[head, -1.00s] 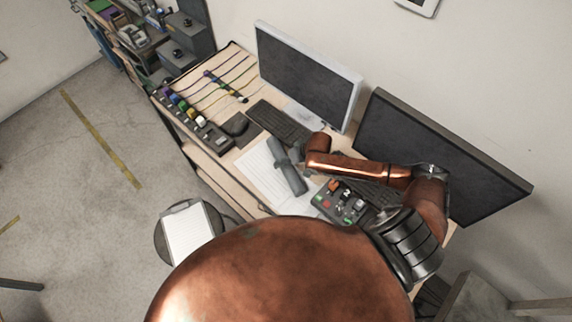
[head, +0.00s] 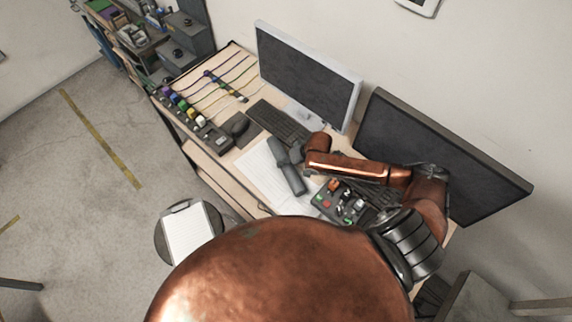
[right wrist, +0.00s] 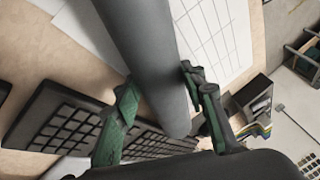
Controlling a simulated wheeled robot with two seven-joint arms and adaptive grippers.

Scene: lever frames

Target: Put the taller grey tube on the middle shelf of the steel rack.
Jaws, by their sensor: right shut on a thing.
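A grey tube (head: 291,178) lies over the white sheets on the desk in the head view. In the right wrist view the tube (right wrist: 150,50) runs from the top edge down between the green finger pads. My right gripper (head: 293,155) is shut on the tube around its middle; it also shows in the right wrist view (right wrist: 160,80). I cannot tell whether the tube touches the desk. No second tube shows for comparing height. A shelf unit (head: 135,40) stands at the upper left, partly cut off; I cannot tell if it is the steel rack. My left gripper is out of view.
The desk holds a keyboard (head: 280,122), a monitor (head: 308,75), a button box (head: 340,203) and a row of coloured spools (head: 185,112). A larger dark screen (head: 440,150) stands behind my right arm. A stool with a clipboard (head: 188,235) stands before the desk. Floor at left is clear.

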